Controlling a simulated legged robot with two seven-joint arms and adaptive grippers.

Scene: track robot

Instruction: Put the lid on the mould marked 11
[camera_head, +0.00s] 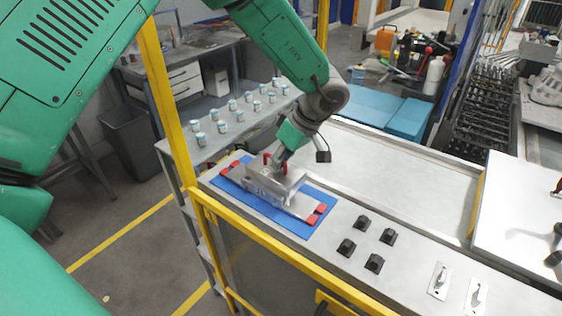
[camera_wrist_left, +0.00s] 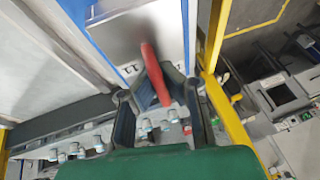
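The mould (camera_head: 300,208), a pale metal piece with red blocks at its ends, lies on a blue mat (camera_head: 322,196) on the workbench. A silver metal lid (camera_head: 270,186) with red handles is over its middle; I cannot tell whether it touches the mould. My left gripper (camera_head: 280,164) is above the lid at the handles. In the left wrist view, its dark fingers (camera_wrist_left: 163,88) close around a red handle (camera_wrist_left: 150,62), and a black "11" shows on the metal beside it. The fingers partly hide the handle. My right gripper is in neither view.
Several small black blocks (camera_head: 388,236) stand on the bench right of the mat. A yellow rail (camera_head: 262,243) runs along the bench's near edge and a yellow post (camera_head: 165,95) rises at left. Several white-and-blue cups (camera_head: 222,127) stand on a shelf behind.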

